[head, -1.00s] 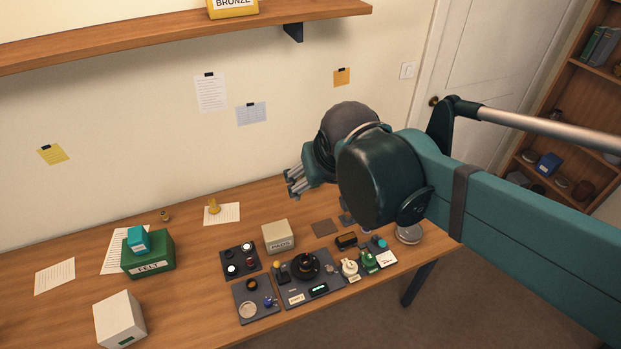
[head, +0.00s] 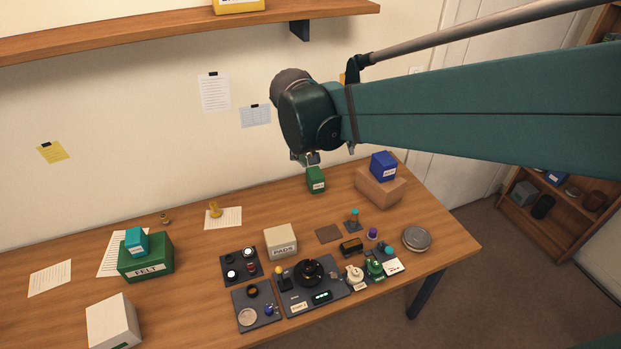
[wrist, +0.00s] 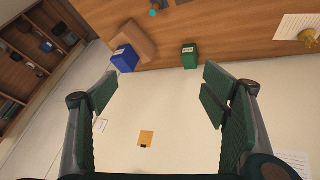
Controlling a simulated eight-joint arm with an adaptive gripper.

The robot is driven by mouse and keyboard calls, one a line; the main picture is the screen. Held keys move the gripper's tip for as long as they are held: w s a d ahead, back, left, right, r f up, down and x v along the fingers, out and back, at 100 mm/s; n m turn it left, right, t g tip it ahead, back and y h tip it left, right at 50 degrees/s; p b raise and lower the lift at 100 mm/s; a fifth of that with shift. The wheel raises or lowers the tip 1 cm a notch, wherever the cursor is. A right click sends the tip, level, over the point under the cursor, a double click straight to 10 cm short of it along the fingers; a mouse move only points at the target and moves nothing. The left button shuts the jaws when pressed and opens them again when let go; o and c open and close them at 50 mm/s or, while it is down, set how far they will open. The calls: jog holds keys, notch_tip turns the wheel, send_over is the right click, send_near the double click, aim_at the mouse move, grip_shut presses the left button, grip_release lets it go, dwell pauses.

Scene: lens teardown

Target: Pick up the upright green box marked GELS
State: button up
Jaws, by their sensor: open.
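A small upright green box (head: 316,182) with a white label stands at the back of the table, near the wall; I cannot read its label. It also shows in the wrist view (wrist: 189,58), upper right of centre, beyond the fingers and apart from them. My gripper (head: 322,156) appears just above the box in the head view, with its body partly hidden behind the wrist. In the wrist view my gripper (wrist: 158,92) is wide open with nothing between its fingers.
Right of the green box, a blue box (head: 384,166) sits on a brown block (head: 379,187). A cream PADS box (head: 281,242) and trays of lens parts (head: 312,285) are nearer the front. A green FELT box (head: 146,258) is at left. Bare table lies left of the green box.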

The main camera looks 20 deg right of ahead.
jog(key=w+d+f+m+g+h+b, duration=0.1)
jog(key=w+d+f+m+h+b, duration=0.15)
jog(key=w, duration=0.35)
jog(key=w+d+f+m+h+b, duration=0.1)
jog(key=w+f, duration=0.3)
jog(key=w, duration=0.2)
jog(key=m+g+h+b, duration=0.2)
jog(key=m+h+b, duration=0.3)
jog(key=m+b, duration=0.2)
send_over(311, 174)
jog(key=s+a, duration=0.2)
jog(key=a, duration=0.2)
notch_tip(311, 174, down, 18)
jog(key=f+m, duration=0.1)
jog(key=f, duration=0.2)
jog(key=w+a+f+m+g+h+b, duration=0.1)
jog(key=f, duration=0.2)
jog(key=w+f+m+h+b, duration=0.1)
jog(key=f, duration=0.2)
jog(key=shift+w+a+f+h, duration=0.15)
jog(key=shift+a+f+h, duration=0.1)
jog(key=shift+a, duration=0.1)
jog(key=shift+d, duration=0.1)
jog(key=shift+d+f+b, duration=0.15)
jog(key=shift+d+b, duration=0.2)
jog(key=shift+d, duration=0.8)
jog(key=shift+d, duration=0.15)
